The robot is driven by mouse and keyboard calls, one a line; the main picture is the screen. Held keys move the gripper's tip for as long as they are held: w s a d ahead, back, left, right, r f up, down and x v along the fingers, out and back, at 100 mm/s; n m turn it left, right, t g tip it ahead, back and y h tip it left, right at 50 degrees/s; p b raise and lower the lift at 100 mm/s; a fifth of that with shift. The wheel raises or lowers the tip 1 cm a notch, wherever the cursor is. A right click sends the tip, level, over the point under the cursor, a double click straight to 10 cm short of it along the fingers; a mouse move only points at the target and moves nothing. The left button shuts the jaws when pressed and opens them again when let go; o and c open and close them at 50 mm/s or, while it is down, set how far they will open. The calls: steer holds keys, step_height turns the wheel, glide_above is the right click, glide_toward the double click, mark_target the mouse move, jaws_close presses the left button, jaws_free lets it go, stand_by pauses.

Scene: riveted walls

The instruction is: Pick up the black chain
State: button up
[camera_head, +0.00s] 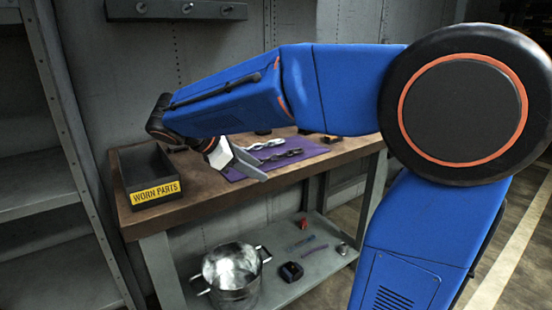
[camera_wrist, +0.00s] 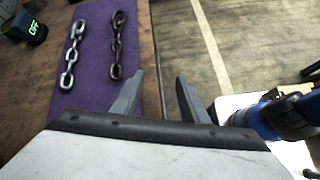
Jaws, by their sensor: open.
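The black chain (camera_wrist: 117,45) lies on a purple mat (camera_wrist: 88,88) on the wooden workbench. In the head view the black chain (camera_head: 276,160) lies on the near side of the mat (camera_head: 238,173), partly behind my gripper. A silver chain (camera_wrist: 72,54) lies beside it, to its left in the wrist view; it also shows in the head view (camera_head: 266,145). My gripper (camera_wrist: 156,80) is open and empty. In the wrist view its fingers show below and to the right of the black chain, apart from it. In the head view my gripper (camera_head: 250,166) is over the bench's front edge.
A black bin labelled "WORN PARTS" (camera_head: 155,192) stands on the left of the bench (camera_head: 199,205). A metal pot (camera_head: 231,277) and small items are on the lower shelf (camera_head: 318,271). A dark object marked "OFF" (camera_wrist: 30,28) sits left of the mat.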

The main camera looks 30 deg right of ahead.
mark_target(276, 154)
steer(key=w+a+r+n+h, duration=0.1)
steer(key=w, duration=0.2)
steer(key=w+a+r+n+h, duration=0.1)
steer(key=w+a+r, duration=0.1)
steer(key=w+a+r+n+h, duration=0.1)
steer(key=w, duration=0.2)
steer(key=shift+w+a+r+n+h, duration=0.15)
steer(key=shift+w+a+n+h, duration=0.15)
steer(key=x, duration=1.7)
steer(key=shift+d+r, duration=0.15)
jaws_close()
